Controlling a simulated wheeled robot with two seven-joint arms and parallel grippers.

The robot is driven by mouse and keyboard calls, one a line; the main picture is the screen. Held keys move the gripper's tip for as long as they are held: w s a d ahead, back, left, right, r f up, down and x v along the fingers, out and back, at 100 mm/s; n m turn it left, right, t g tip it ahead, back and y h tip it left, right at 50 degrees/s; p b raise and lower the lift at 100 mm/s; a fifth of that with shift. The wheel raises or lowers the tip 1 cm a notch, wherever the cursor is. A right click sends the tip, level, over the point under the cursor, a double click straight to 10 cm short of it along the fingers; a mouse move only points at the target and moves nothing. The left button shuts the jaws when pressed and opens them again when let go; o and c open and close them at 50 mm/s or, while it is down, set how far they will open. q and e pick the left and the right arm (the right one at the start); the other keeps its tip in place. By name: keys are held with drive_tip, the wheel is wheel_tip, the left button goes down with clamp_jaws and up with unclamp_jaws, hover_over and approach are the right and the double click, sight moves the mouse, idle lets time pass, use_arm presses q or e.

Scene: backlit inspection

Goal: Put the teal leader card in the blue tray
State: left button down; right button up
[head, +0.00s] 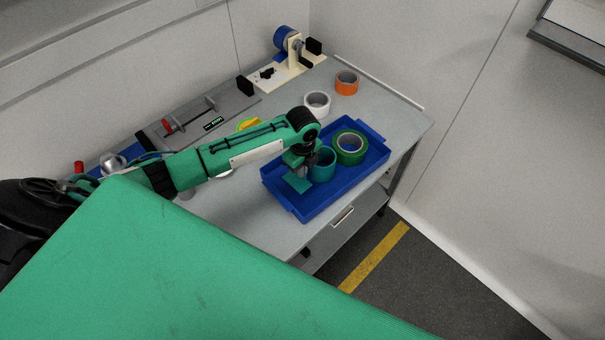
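The teal leader card (297,183) is a small flat teal piece just below my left gripper (300,170), over the left part of the blue tray (290,207). My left gripper appears shut on the card's upper edge; the fingertips are small and dark here. I cannot tell whether the card touches the tray floor. The blue tray lies on the grey table. It holds a teal tape roll (324,167), right beside the card, and a green tape roll (350,148). My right gripper is not in view.
A white roll (317,104) and an orange roll (346,83) stand behind the tray. A yellow roll (247,125) is partly behind my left arm. A grey fixture (212,112) and a cream tape dispenser (280,74) line the back. The table's front edge (300,240) is close to the tray.

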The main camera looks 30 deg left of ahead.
sight(297, 179)
use_arm(q)
wheel_tip(297, 179, down, 4)
drive_tip(key=shift+f+p, duration=0.1)
drive_tip(key=shift+p, duration=0.3)
drive_tip(key=c, duration=2.1)
unclamp_jaws()
drive_tip(key=shift+f, duration=0.1)
drive_tip(key=o, duration=0.4)
